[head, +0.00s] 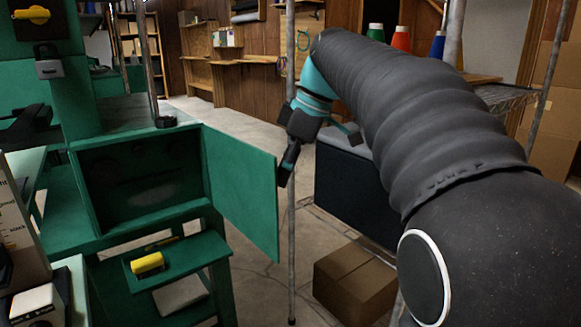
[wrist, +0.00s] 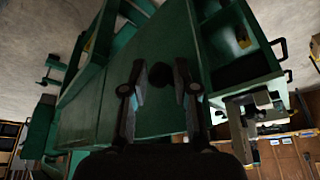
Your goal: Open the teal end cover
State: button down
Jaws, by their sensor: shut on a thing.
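The teal end cover (head: 240,195) is a flat panel hinged at the right side of a green machine box (head: 85,215). It stands swung out, and the box's dark interior (head: 140,180) shows. My gripper (head: 287,172) is at the cover's outer edge, on its right side. In the wrist view the cover (wrist: 95,125) fills the middle, and my gripper (wrist: 160,78) has its two fingers on either side of a dark round knob (wrist: 160,75). The gripper is shut on this knob. The exact finger contact is dark and hard to see.
A thin metal pole (head: 291,240) stands close beside the cover and my gripper. A cardboard box (head: 355,280) lies on the floor to the right, before a dark bin (head: 350,195). A green shelf with a yellow spool (head: 147,263) sits below the box opening.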

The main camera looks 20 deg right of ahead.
jog(key=shift+w+a+r, duration=0.2)
jog(key=shift+w, duration=0.2)
jog(key=c, duration=1.1)
grip_release()
jog(key=shift+w, duration=0.1)
jog(key=shift+c, duration=0.2)
jog(key=shift+o, duration=1.1)
jog(key=shift+w+a+f, duration=0.1)
jog(key=shift+w+a, duration=0.05)
jog(key=shift+a, duration=0.05)
jog(key=shift+d, duration=0.1)
jog(key=shift+d+f, duration=0.1)
jog(key=shift+d, duration=0.05)
jog(key=v, duration=1.2)
jog(key=shift+s, duration=0.3)
